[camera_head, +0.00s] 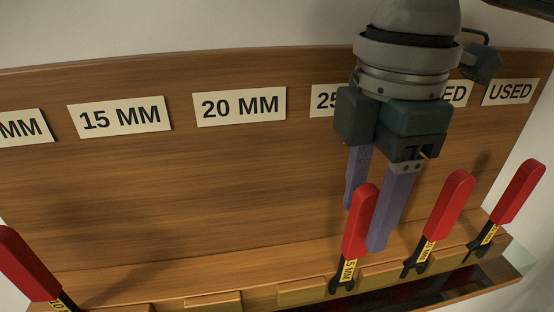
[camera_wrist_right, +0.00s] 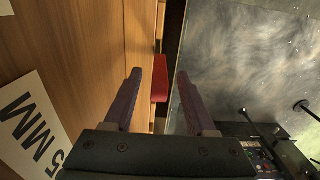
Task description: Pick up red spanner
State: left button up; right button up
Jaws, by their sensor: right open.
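A red-handled spanner (camera_head: 360,222) stands upright, leaning slightly, in a slot of the wooden rack; its yellow tag ends in "5 MM". My right gripper (camera_head: 365,225) points down at it, with its two purple fingers open on either side of the handle. In the right wrist view, the red handle (camera_wrist_right: 160,91) shows between the open fingers (camera_wrist_right: 159,77), with gaps to both. I cannot tell how deep the handle sits between them. More red spanners stand at the right (camera_head: 447,205), far right (camera_head: 518,192) and far left (camera_head: 27,264). My left gripper is out of view.
An empty slot block (camera_head: 213,299) lies left of the spanner.

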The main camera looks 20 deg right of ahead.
grip_shut()
dwell(0.4)
dwell(1.0)
